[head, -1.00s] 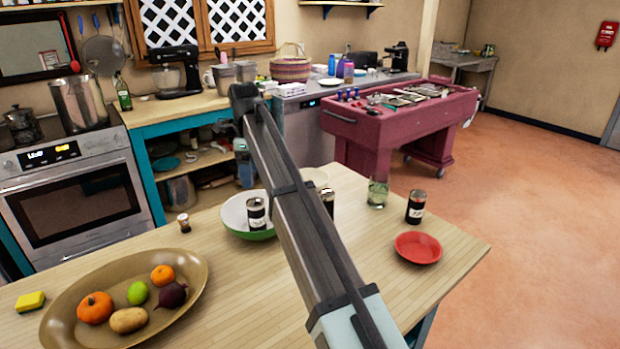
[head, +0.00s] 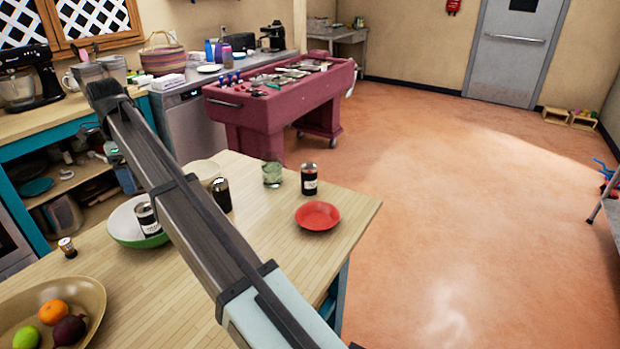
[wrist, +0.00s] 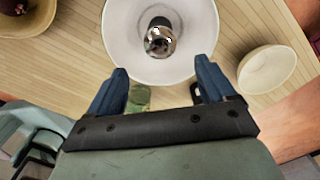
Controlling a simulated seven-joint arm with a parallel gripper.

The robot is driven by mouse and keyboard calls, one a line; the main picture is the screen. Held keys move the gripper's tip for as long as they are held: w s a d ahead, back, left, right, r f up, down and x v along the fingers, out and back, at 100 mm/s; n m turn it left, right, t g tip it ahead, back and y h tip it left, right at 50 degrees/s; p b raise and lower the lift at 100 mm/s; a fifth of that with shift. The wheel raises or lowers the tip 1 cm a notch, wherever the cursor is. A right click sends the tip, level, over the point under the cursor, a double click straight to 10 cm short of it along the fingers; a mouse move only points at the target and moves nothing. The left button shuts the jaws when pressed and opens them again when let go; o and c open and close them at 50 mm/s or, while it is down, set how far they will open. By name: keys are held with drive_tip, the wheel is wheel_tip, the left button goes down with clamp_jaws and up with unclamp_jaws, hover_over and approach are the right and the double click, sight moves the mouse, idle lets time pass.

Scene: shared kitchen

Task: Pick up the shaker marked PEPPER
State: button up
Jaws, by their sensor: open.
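Three similar dark shakers with pale tops show in the head view. One (head: 148,219) appears to stand inside a white bowl with a green outside (head: 126,229). A second (head: 221,195) stands to its right, beside my arm. The third (head: 309,179) stands further right, near a red dish. Their labels are too small to read, so I cannot tell which says PEPPER. In the wrist view, my gripper (wrist: 160,66) is open and empty. A shaker (wrist: 160,38) seen from above within the white bowl (wrist: 118,38) lies beyond the gap between its fingers.
A green glass (head: 272,173) stands left of the third shaker, and the red dish (head: 317,216) lies in front. A small jar (head: 67,247) and an oval fruit platter (head: 88,292) are at left. A pale bowl (wrist: 267,69) sits right in the wrist view.

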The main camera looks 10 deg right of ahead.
drive_tip(key=shift+o, duration=0.4)
drive_tip(key=w+d+m, duration=0.2)
drive_tip(key=w+d, duration=0.4)
drive_tip(key=d, duration=0.7)
hover_over(309, 172)
drive_tip(key=w, duration=0.2)
drive_tip(key=f, duration=0.7)
drive_tip(key=shift+d+f, duration=0.15)
drive_tip(key=shift+d, duration=0.15)
drive_tip(key=shift+w+f, duration=0.15)
drive_tip(key=shift+f, duration=1.5)
drive_tip(key=shift+w+f, duration=0.15)
drive_tip(key=shift+f, duration=1.45)
drive_tip(key=c, duration=1.2)
